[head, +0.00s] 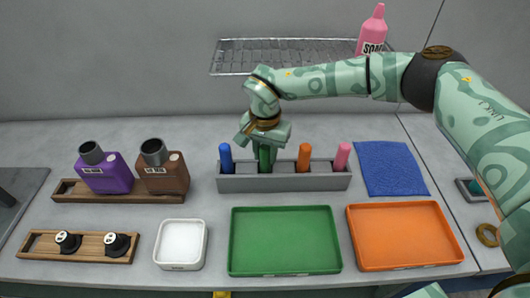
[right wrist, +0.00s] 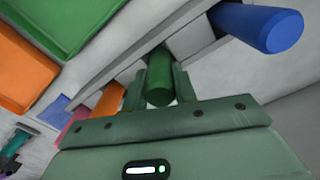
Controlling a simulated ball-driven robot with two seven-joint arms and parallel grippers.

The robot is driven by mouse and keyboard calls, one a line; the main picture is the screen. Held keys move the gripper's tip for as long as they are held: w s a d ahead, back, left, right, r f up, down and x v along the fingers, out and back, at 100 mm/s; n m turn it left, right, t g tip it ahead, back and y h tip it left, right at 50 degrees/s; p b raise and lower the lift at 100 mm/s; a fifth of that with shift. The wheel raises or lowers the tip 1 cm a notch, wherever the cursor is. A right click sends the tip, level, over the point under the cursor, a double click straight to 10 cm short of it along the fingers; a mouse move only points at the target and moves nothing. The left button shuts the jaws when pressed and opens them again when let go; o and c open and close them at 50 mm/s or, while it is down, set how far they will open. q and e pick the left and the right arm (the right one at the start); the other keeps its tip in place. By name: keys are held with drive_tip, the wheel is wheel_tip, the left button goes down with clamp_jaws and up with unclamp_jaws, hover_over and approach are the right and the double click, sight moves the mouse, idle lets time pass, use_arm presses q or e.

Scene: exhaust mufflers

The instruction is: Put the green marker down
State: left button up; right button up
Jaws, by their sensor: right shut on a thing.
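The green marker (head: 265,158) stands upright in the grey marker holder (head: 300,183), between a blue marker (head: 225,158) and an orange marker (head: 304,156). My right gripper (head: 264,143) is shut on the green marker from above. In the right wrist view the green marker (right wrist: 159,88) sits between the fingers. Its lower end is hidden by the holder wall. A pink marker (head: 342,155) stands at the holder's right end. My left gripper is not in view.
A green tray (head: 284,268) and an orange tray (head: 404,264) lie in front of the holder. A blue cloth (head: 390,168) is at the right. A white dish (head: 181,262) and two bottles on a wooden stand (head: 75,192) are at the left. A wire shelf (head: 285,68) hangs behind.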

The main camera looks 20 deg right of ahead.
drive_tip(key=o, duration=0.9)
drive_tip(key=shift+f, duration=0.1)
wheel_tip(320, 180, up, 12)
drive_tip(key=p, duration=0.1)
drive_tip(key=shift+r+p, duration=0.2)
drive_tip(key=shift+p, duration=0.15)
